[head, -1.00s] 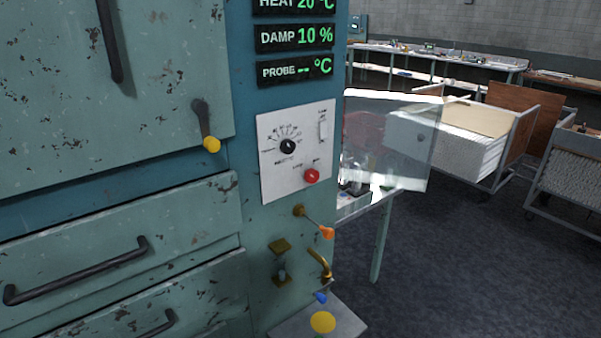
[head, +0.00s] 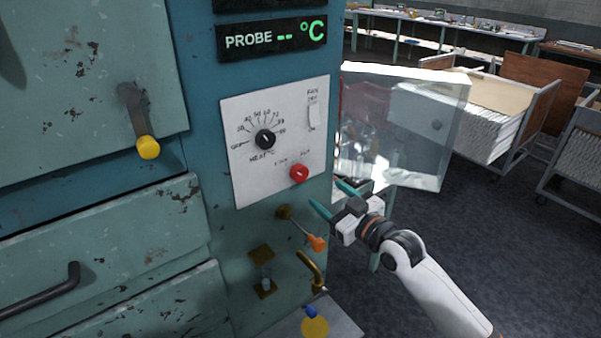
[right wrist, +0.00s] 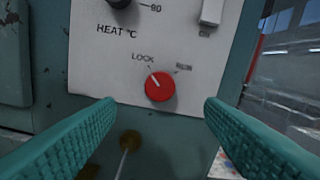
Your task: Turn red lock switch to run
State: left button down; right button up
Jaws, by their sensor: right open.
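The red lock switch (head: 299,173) is a round red knob low on the white control panel (head: 240,185). In the right wrist view the red knob (right wrist: 160,87) has a white pointer line tilted up and left toward the LOCK label; the RUN label is at its upper right. My right gripper (head: 332,197) is open and empty, below and right of the knob in the head view. In the right wrist view its two teal fingers (right wrist: 160,108) are spread to either side, with the knob ahead between them and apart from both. My left gripper is not in view.
A black heat dial (head: 265,139) and a white rocker switch (head: 313,115) share the panel. Below are an orange-tipped lever (head: 317,243) and a brass handle (head: 312,268). A clear panel (head: 405,125) stands to the right. Open floor lies beyond.

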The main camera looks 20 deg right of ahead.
aim_at(302, 175)
jog(key=p+x, duration=0.1)
jog(key=x, duration=0.8)
jog(key=shift+w, duration=0.1)
jog(key=shift+w+a+f, duration=0.1)
jog(key=shift+w+a, duration=0.05)
jog(key=shift+w, duration=0.25)
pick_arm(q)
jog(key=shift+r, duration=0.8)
pick_arm(e)
jog(key=c, duration=1)
